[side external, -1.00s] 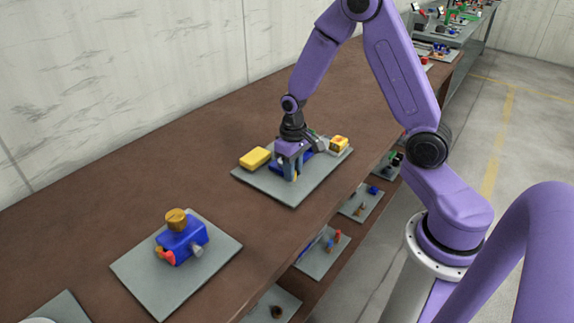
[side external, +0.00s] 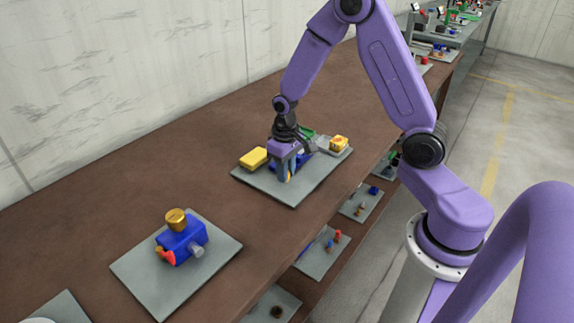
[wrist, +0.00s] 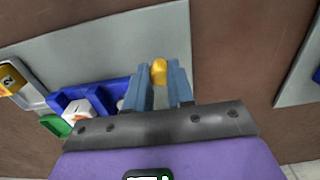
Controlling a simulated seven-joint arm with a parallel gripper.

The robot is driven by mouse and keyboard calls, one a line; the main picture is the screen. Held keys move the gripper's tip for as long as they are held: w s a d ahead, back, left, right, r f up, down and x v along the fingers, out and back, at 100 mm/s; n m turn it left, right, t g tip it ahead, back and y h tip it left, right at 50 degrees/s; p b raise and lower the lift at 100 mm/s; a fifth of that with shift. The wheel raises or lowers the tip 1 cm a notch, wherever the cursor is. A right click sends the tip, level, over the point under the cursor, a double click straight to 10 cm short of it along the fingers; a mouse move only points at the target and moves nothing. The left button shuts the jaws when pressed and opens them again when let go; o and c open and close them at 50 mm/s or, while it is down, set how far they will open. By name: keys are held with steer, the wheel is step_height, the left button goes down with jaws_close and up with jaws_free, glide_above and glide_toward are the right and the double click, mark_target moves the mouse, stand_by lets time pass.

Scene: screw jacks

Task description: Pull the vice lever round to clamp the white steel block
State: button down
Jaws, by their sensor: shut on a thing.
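The blue vice (wrist: 97,92) sits on a grey plate (wrist: 95,45) in the wrist view; it also shows in the side view (side external: 306,156), partly behind my gripper. The white block (wrist: 77,107) lies between the vice's blue walls; whether it is gripped I cannot tell. The lever's yellow knob (wrist: 159,68) is between my gripper's fingertips (wrist: 160,76). My gripper (side external: 286,176) is shut on this knob, low over the plate and pointing down. The lever's shaft is mostly hidden by my fingers.
A yellow block (side external: 254,158) lies on the plate's left side. A yellow and red piece (side external: 339,143) sits in a grey holder at the right. A green part (wrist: 56,125) is beside the vice. Another plate (side external: 150,281) bears a blue device (side external: 181,242) with a brass knob.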

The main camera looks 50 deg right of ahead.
steer(key=shift+w+a, duration=0.45)
steer(key=shift+w, duration=0.1)
steer(key=shift+w+a, duration=0.1)
stand_by(0.6)
steer(key=c, duration=1.2)
jaws_free()
steer(key=shift+o, duration=0.2)
step_height(320, 180, up, 7)
